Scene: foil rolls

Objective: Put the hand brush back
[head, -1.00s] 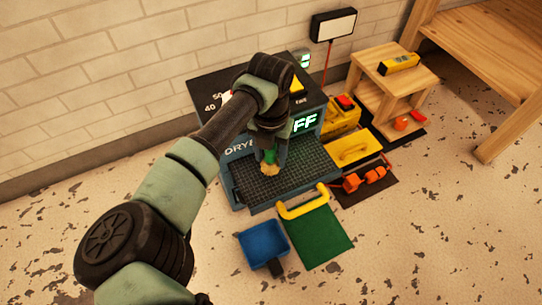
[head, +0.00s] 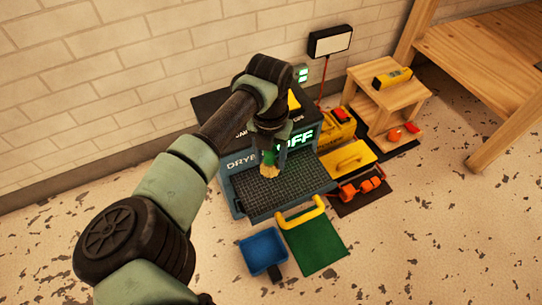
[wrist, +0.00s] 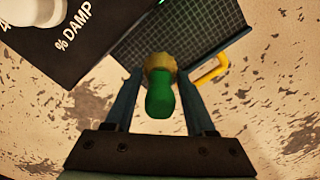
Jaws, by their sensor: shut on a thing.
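The hand brush (head: 269,169) has a green handle and pale tan bristles. My gripper (head: 268,150) is shut on its handle, with the bristles pointing down in the head view. The brush appears over the back part of the dark gridded tray (head: 262,195) of the dryer box; I cannot tell whether it touches the tray. In the wrist view the green handle (wrist: 160,97) lies between the two fingers, with the bristles (wrist: 160,63) beyond it. A blue dustpan (head: 262,247) lies on the floor in front, beside a green mat (head: 317,243) with a yellow handle-like bar.
The dryer box (head: 241,160) shows a lit OFF display. To its right are a yellow case (head: 335,127), a yellow float-like tool (head: 349,158), orange items (head: 361,188) and a wooden step stool (head: 387,98). A wall stands behind.

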